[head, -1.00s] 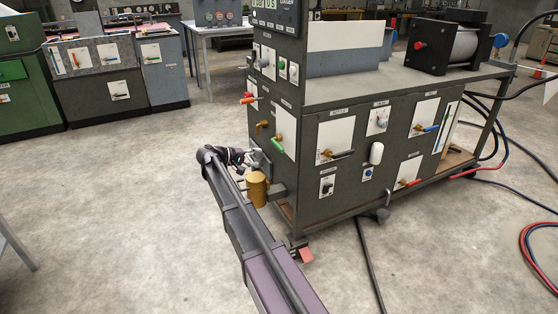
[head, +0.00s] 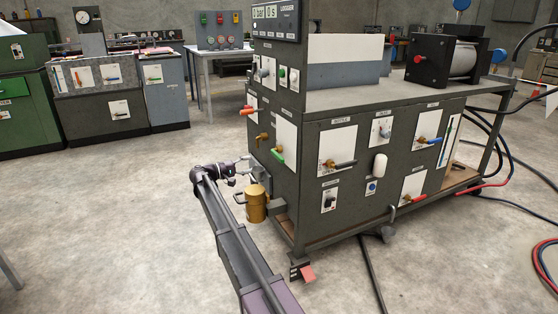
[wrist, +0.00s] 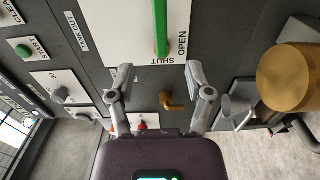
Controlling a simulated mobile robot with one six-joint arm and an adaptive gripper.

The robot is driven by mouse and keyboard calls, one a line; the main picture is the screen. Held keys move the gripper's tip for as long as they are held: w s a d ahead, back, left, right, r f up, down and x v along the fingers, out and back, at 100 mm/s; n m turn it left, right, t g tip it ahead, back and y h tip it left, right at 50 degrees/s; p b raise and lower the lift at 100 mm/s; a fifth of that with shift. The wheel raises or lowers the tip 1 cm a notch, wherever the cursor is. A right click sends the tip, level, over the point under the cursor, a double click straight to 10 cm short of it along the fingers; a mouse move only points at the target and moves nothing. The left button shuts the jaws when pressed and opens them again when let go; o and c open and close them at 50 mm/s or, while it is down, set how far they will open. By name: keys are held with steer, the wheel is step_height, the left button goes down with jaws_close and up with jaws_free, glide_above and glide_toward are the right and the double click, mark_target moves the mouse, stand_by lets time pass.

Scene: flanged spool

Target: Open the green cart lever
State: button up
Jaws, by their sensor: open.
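The green cart lever (head: 277,155) is on a white plate on the cart's left end panel. In the wrist view the green lever (wrist: 161,28) is a straight bar at the top, its near end by the word SHUT. The word OPEN is to its right, and its far end is cut off. My gripper (wrist: 159,72) is open, with one finger on each side below the lever. Nothing is between the fingertips, and they appear apart from the lever. In the head view my gripper (head: 254,166) is beside the end panel, just left of the lever.
A brass spout (wrist: 172,102) sticks out of the panel near the right finger. A brass can (head: 256,204) stands on a bracket below my gripper; it shows at the right in the wrist view (wrist: 290,78). An orange-red lever (head: 247,111) is higher up. Floor left of the cart is clear.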

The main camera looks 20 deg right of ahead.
mark_target(278, 158)
steer(key=shift+d, duration=0.2)
steer(key=d, duration=1.3)
steer(key=shift+w+d, duration=0.25)
jaws_close()
